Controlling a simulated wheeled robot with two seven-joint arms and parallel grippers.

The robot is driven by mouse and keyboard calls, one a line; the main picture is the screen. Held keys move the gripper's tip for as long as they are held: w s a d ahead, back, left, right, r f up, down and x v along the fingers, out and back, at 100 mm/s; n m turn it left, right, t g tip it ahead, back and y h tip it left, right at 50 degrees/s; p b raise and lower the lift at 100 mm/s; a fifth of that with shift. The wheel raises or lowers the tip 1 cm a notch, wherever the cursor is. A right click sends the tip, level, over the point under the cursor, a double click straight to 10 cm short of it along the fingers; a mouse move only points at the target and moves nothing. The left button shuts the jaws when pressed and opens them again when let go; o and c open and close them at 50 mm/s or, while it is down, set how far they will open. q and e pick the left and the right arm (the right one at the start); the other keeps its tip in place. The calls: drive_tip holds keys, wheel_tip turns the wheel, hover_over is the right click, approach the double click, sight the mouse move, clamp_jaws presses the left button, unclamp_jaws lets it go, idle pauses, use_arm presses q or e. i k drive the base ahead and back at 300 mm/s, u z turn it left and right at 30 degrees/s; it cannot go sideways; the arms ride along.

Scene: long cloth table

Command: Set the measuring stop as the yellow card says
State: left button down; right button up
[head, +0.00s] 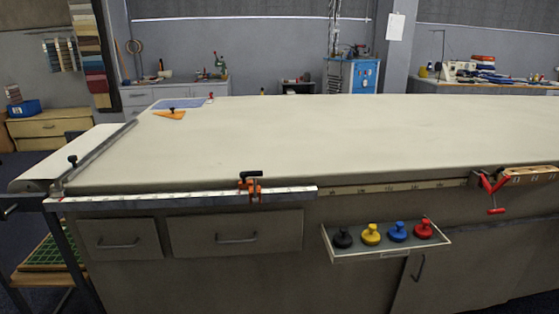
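The measuring stop (250,187), orange with a black top, sits on the white ruled rail (150,197) along the table's front edge, right of the rail's middle. The rail's numbers are too small to read. I cannot make out a yellow card with writing in this view. An orange triangular piece (170,115) with a black knob lies at the far left of the table. Neither of my grippers shows in the head view.
The pale cloth table (320,135) is mostly clear. A front tray (385,252) holds black, yellow, blue and red knobbed weights. A red clamp (493,187) and a wooden block (530,175) are at the right edge. A long bar (100,155) crosses the left end.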

sight(243, 184)
drive_tip(key=u, duration=0.1)
drive_tip(key=i, duration=0.8)
drive_tip(key=u, duration=0.6)
